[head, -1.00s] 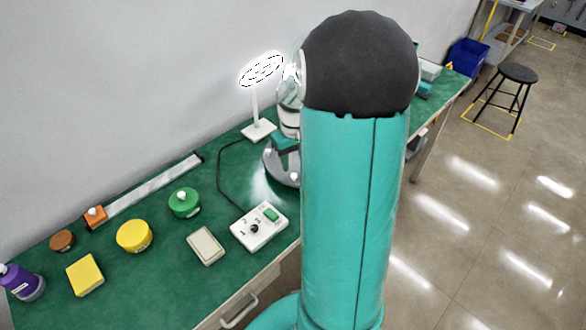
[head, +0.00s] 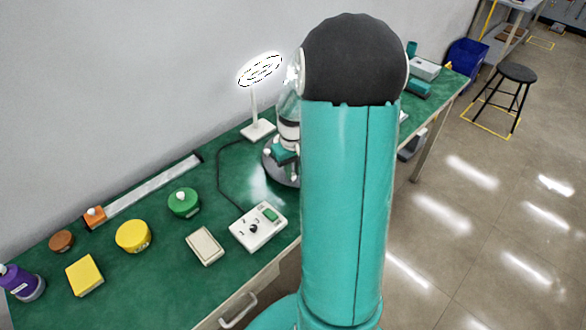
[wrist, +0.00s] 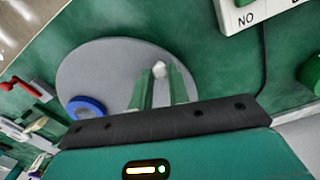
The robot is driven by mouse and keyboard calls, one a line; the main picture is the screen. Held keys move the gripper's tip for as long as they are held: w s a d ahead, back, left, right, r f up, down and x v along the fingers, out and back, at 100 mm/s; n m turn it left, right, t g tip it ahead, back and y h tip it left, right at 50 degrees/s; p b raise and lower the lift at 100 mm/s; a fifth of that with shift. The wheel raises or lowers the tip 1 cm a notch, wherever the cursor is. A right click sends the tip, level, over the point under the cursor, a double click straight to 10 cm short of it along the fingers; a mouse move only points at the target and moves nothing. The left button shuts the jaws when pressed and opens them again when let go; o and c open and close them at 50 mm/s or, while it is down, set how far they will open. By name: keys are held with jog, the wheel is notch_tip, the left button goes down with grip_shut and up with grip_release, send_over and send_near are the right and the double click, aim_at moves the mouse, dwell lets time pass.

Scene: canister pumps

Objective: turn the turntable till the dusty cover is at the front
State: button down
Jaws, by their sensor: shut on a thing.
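The turntable (wrist: 105,65) is a round grey disc on the green bench in the wrist view. A blue ring-shaped thing (wrist: 86,107) sits near its edge. A small white knob (wrist: 160,69) stands at the disc's edge, between the tips of my gripper (wrist: 159,75). My gripper's green fingers are shut on it. In the head view my arm hides most of the turntable (head: 275,175); only its left part shows. I cannot make out a dusty cover in either view.
A white control box (head: 258,226) with a cable stands left of the turntable. A white lamp-like stand (head: 257,130) is behind. A beige box (head: 205,246), green tub (head: 184,202), yellow tub (head: 133,236) and yellow block (head: 85,275) lie further left.

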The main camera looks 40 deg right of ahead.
jog(key=shift+s+d, duration=0.15)
jog(key=shift+s, duration=0.05)
jog(key=shift+s+d+n, duration=0.55)
jog(key=shift+s+n, duration=0.05)
jog(key=shift+n, duration=0.35)
jog(key=shift+s+d+n, duration=0.55)
jog(key=shift+s+n, duration=0.05)
jog(key=shift+n, duration=0.35)
jog(key=shift+s+d+n, duration=0.6)
jog(key=shift+d+n, duration=0.35)
jog(key=shift+n, duration=0.15)
jog(key=shift+s+d+n, duration=0.2)
jog(key=shift+d+n, duration=0.25)
jog(key=shift+n, duration=0.05)
jog(key=shift+s+d+n, duration=0.2)
jog(key=shift+d+n, duration=0.25)
jog(key=shift+n, duration=0.05)
jog(key=shift+s+d+n, duration=0.25)
jog(key=shift+d+n, duration=0.85)
jog(key=shift+n, duration=0.1)
jog(key=shift+d+n, duration=0.85)
jog(key=shift+n, duration=0.05)
jog(key=shift+d, duration=0.1)
jog(key=c, duration=1.3)
grip_release()
jog(key=shift+c, duration=0.2)
